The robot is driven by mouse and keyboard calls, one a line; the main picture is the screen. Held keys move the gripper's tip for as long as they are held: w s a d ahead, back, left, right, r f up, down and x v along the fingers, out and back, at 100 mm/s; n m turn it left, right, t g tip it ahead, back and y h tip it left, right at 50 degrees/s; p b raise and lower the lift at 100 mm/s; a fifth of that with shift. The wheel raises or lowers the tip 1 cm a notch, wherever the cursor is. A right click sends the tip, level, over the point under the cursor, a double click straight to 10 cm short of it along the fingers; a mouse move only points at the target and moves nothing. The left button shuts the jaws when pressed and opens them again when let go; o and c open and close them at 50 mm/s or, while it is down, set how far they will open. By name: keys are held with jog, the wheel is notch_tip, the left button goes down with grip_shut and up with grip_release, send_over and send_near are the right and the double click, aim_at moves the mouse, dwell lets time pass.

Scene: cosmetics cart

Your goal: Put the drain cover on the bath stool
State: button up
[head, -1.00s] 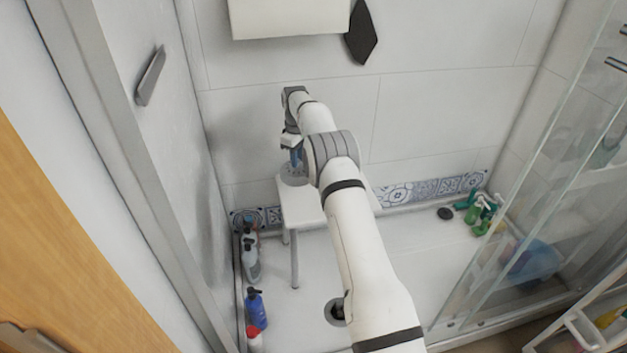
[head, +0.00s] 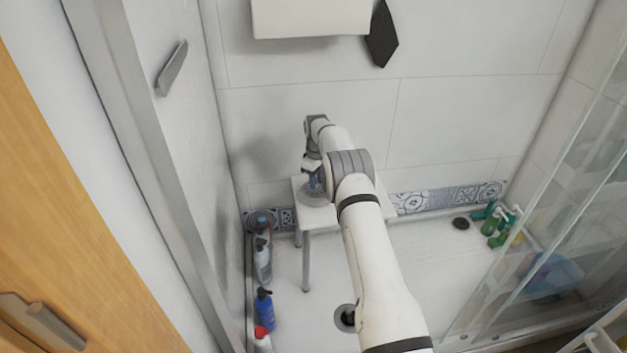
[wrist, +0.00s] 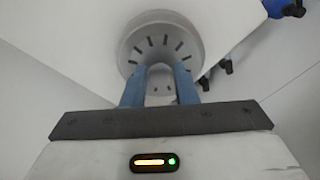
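The drain cover (head: 315,197) is a grey round disc at the left part of the white bath stool's seat (head: 345,212). In the wrist view the cover (wrist: 160,32) shows as a grey rounded piece with dark slots, at the ends of my blue fingers. My gripper (head: 313,182) points down from above and its fingers (wrist: 160,72) are closed in on the cover's middle. I cannot tell whether the cover touches the seat or hangs just above it. My arm hides part of the stool's right side.
Several bottles, including a blue one (head: 264,308), stand along the left wall. A dark floor drain (head: 347,317) lies in front of the stool. Green bottles (head: 492,222) and a dark round object (head: 461,223) are at the back right. A glass door (head: 540,230) bounds the right.

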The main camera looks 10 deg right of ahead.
jog(key=o, duration=0.4)
jog(key=s+r+m+p, duration=0.1)
jog(key=s+r, duration=0.3)
jog(key=r, duration=0.7)
jog(key=s+r+m+p, duration=0.1)
jog(key=s+r, duration=0.2)
jog(key=r, duration=0.9)
jog(key=s+r+m, duration=0.1)
jog(key=s+r, duration=0.2)
jog(key=s, duration=0.4)
jog(key=s+r+m, duration=0.2)
jog(key=s+r, duration=0.2)
jog(key=s, duration=0.4)
jog(key=s+f+m, duration=0.2)
jog(key=s, duration=1.2)
jog(key=s+f+m+t, duration=0.1)
jog(key=s+f+m, duration=0.1)
jog(key=s, duration=1.2)
jog(key=shift+s+a+f+t, duration=0.15)
jog(key=shift+s+a+t, duration=0.1)
jog(key=shift+t, duration=0.05)
